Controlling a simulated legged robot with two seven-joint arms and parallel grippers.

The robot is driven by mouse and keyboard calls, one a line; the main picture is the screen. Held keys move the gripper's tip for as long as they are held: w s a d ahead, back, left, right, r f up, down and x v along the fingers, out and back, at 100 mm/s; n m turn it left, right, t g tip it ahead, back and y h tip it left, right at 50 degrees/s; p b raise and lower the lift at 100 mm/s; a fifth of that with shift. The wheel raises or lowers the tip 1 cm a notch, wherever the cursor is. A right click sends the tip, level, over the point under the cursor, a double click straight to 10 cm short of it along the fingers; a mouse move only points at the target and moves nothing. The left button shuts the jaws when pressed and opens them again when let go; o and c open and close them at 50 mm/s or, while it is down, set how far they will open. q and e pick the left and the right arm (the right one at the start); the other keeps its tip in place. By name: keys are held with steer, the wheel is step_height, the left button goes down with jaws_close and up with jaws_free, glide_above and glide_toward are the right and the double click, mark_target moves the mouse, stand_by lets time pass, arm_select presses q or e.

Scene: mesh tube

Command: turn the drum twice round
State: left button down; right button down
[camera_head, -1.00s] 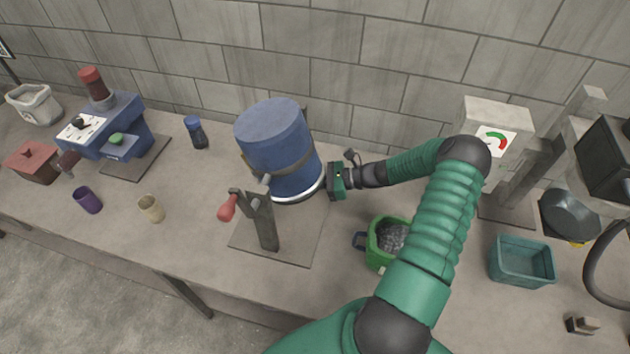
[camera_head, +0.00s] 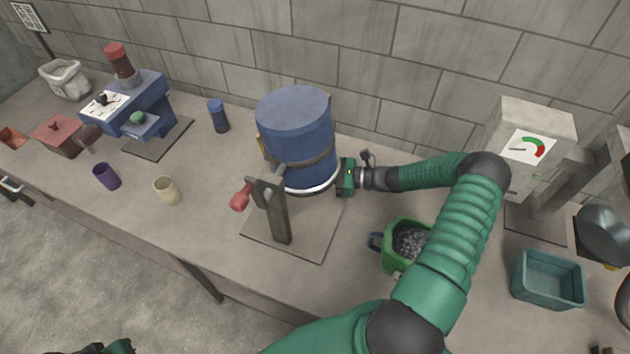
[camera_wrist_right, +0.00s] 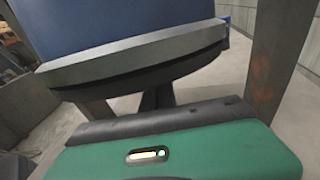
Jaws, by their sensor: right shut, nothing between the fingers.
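The blue drum (camera_head: 297,128) stands nearly upright on its stand, its blue top upward and a pale rim at its lower edge. A crank with a red handle (camera_head: 241,196) sticks out at its front left beside a grey post (camera_head: 272,212) on a base plate (camera_head: 318,235). My right gripper (camera_head: 345,177) is at the drum's lower right side; its fingertips are hidden behind the body. In the right wrist view, the drum (camera_wrist_right: 120,25) and its grey rim fill the top, close to the gripper. My left gripper (camera_head: 118,347) barely shows at the bottom edge.
A green bucket of dark lumps (camera_head: 400,243) stands below my right forearm. A teal bin (camera_head: 548,280) and a dial box (camera_head: 528,150) are to the right. A purple cup (camera_head: 107,176), a cream cup (camera_head: 167,190) and a blue jar (camera_head: 218,116) are to the left.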

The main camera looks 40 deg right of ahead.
steer(key=w+a+r+n+t+y+b, duration=0.1)
steer(key=w+a+t+y+b, duration=0.2)
steer(key=w+b, duration=0.4)
steer(key=shift+a+n+t+y+b, duration=0.35)
steer(key=shift+t+y+b, duration=0.2)
steer(key=shift+b, duration=0.25)
steer(key=shift+a+r, duration=0.1)
steer(key=shift+a, duration=0.1)
steer(key=shift+d, duration=0.1)
